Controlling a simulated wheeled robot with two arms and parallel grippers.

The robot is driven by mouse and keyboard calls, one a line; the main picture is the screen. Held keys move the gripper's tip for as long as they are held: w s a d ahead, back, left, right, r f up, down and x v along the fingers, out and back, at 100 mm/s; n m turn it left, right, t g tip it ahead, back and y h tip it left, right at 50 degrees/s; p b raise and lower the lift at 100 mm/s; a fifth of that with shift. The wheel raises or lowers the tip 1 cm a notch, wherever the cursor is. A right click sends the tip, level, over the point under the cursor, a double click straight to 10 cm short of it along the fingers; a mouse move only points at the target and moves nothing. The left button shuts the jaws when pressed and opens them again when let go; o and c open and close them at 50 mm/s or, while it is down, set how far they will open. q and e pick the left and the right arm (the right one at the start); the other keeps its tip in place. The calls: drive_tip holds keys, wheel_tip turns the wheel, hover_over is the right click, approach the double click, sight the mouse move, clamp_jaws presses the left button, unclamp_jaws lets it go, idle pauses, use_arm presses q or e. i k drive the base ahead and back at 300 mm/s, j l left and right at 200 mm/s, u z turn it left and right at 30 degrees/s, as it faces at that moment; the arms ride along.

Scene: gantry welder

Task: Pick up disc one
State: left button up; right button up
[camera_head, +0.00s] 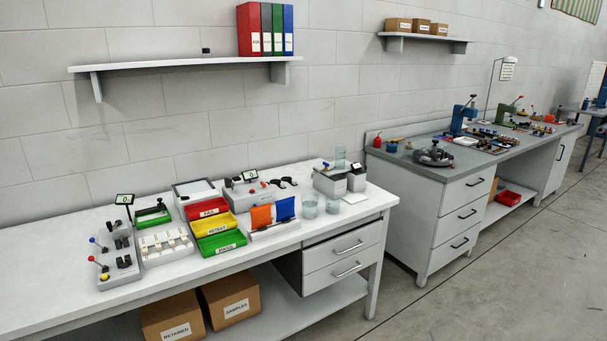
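I cannot make out disc one for certain at this size. A white rack (166,255) with several small pale pieces in it stands on the near white bench (60,285); whether any of them is a disc I cannot tell. Beside it, to the right, stand a red tray (207,208), a yellow tray (214,224) and a green tray (221,243) in a column, the green one nearest. A grey fixture (119,264) with small levers stands left of the rack. Neither of my grippers is in view.
The bench's left part is bare. Cardboard boxes (233,300) sit on the lower shelf. A wall shelf (180,64) hangs above. A second workbench (440,185) stands at the right, with floor in front.

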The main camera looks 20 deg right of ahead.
sight(286, 180)
drive_tip(key=i+l+z, duration=0.2)
drive_tip(key=i+l, duration=1.5)
